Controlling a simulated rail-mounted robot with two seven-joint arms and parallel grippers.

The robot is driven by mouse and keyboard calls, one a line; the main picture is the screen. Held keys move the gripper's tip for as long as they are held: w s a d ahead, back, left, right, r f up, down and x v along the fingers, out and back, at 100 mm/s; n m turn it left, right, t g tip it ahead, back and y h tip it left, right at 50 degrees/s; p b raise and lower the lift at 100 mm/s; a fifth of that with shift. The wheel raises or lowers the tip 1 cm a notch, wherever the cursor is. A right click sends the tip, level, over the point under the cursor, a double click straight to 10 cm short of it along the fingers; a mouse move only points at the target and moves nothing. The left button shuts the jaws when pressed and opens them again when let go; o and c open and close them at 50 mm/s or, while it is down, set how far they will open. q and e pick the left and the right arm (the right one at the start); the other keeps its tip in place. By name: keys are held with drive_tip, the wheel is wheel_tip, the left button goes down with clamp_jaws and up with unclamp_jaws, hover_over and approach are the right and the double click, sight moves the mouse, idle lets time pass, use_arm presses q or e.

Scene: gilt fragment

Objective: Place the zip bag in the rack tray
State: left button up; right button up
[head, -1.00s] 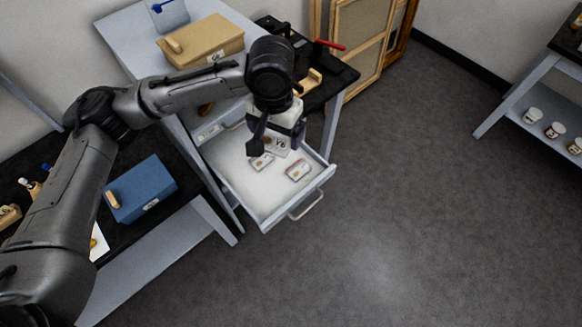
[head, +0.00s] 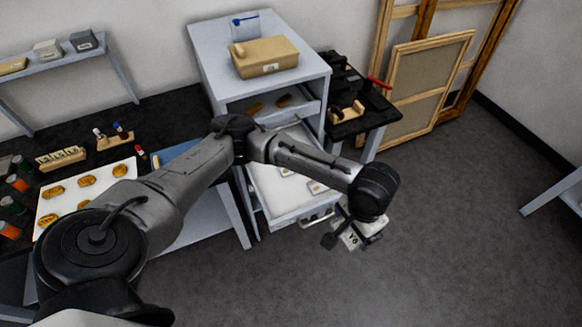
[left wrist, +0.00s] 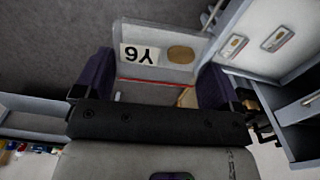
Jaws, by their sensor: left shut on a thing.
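My left gripper (head: 357,226) is shut on a clear zip bag (head: 349,238) with a white label reading Y6. In the left wrist view the zip bag (left wrist: 152,68) hangs between the fingers, with a red zip line and a round gilt piece inside. The gripper holds it in the air, just right of the front of a pulled-out white tray (head: 278,206) in the grey rack (head: 213,60). Other small bags lie in that tray, partly hidden by my arm. A higher tray (head: 293,113) holds gilt pieces. My right gripper is not in view.
A beige box (head: 265,58) stands on the rack. A black side table (head: 361,118) is right of it, with framed panels (head: 433,80) behind. A black bench (head: 90,130) at left bears a white board (head: 52,208) with gilt pieces.

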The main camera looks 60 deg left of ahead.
use_arm(q)
drive_tip(key=s+f+n, duration=0.2)
drive_tip(key=s+f, duration=0.3)
drive_tip(key=f, duration=0.3)
drive_tip(key=n, duration=1.5)
hover_over(289, 185)
wheel_tip(289, 185, down, 14)
drive_tip(key=shift+r+b, duration=0.25)
drive_tip(key=shift+b, duration=0.1)
drive_tip(key=shift+f+b, duration=0.55)
drive_tip(key=shift+f, duration=1.45)
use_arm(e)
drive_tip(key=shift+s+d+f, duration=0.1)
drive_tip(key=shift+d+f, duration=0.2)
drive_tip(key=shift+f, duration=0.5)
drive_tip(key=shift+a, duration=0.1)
